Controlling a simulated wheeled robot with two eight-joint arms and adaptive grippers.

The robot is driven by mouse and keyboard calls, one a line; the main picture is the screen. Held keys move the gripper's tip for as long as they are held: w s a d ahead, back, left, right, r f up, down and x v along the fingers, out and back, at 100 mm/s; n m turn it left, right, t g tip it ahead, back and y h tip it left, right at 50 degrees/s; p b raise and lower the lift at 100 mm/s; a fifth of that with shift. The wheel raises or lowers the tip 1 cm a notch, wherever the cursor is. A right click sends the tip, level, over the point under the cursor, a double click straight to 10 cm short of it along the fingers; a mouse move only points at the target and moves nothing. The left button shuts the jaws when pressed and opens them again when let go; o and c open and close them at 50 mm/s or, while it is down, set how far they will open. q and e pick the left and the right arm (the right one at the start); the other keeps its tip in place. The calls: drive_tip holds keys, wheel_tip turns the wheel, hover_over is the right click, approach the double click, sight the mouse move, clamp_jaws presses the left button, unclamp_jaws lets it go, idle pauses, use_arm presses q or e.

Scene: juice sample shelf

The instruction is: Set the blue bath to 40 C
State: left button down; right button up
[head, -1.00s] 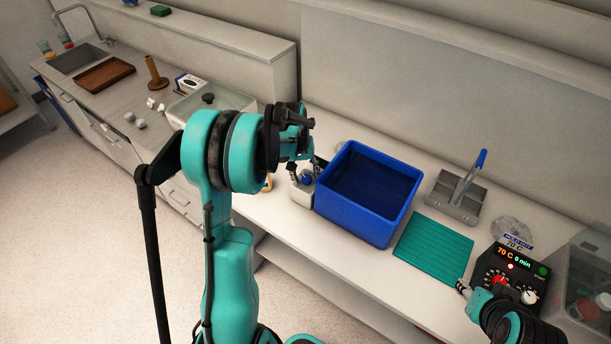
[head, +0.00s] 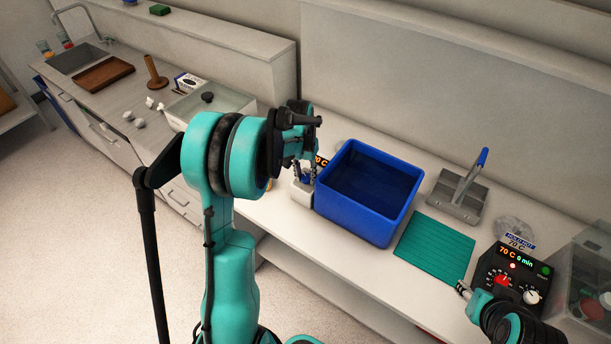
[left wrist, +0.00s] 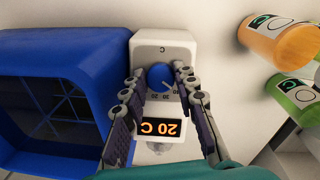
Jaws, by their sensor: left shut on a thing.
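The blue bath (head: 330,204) is an open blue tub on the bench. Its white control box (head: 301,194) stands against its left side. In the left wrist view the control box (left wrist: 163,45) carries a round blue knob (left wrist: 160,77), a printed scale and a lit orange display (left wrist: 161,128) reading 20 C, upside down. My left gripper (head: 305,178) is shut on the blue knob, with one finger on each side, also in the left wrist view (left wrist: 160,71). My right gripper (head: 462,288) is beside the black heater box; its fingers are too small to judge.
The black heater box (head: 489,267) shows 70 C and 0 min, with a red knob. A green mat (head: 435,247) and a grey handled caddy (head: 455,205) lie right of the bath. Orange (left wrist: 278,42) and green (left wrist: 296,97) labelled containers are close by the control box.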

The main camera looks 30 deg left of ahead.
sight(304, 179)
use_arm(q)
drive_tip(key=shift+m, duration=1)
drive_tip(key=c, duration=1.2)
unclamp_jaws()
drive_tip(key=r, duration=1.2)
drive_tip(key=shift+s+a, duration=0.1)
drive_tip(key=shift+s, duration=0.15)
